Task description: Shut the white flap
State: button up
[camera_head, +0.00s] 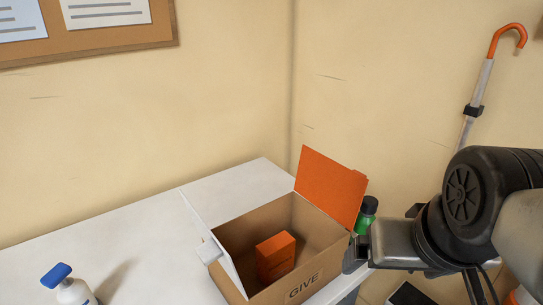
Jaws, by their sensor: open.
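An open cardboard box (318,261) labelled GIVE stands on the white table. The white flap (228,268) is at the box's left edge, raised and seen almost edge-on, with a small pale tab (208,250) on its outer side. An orange flap (331,186) stands up at the box's right edge. My gripper (358,250) is open beside the box's right side, across the box from the white flap. Its fingers are partly hidden, and I cannot tell whether they touch the box.
An orange carton (276,257) lies inside the box. A white bottle with a blue top (68,285) stands at the table's front left. The table's left part (120,235) is mostly clear.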

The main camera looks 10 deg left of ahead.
aim_at(212, 250)
jog(key=j+u, duration=0.3)
jog(key=u, duration=0.15)
jog(key=i+j+u, duration=0.1)
jog(key=j+u, duration=0.2)
jog(key=u, duration=0.2)
jog(key=k+l+u, duration=0.2)
jog(key=u, duration=0.3)
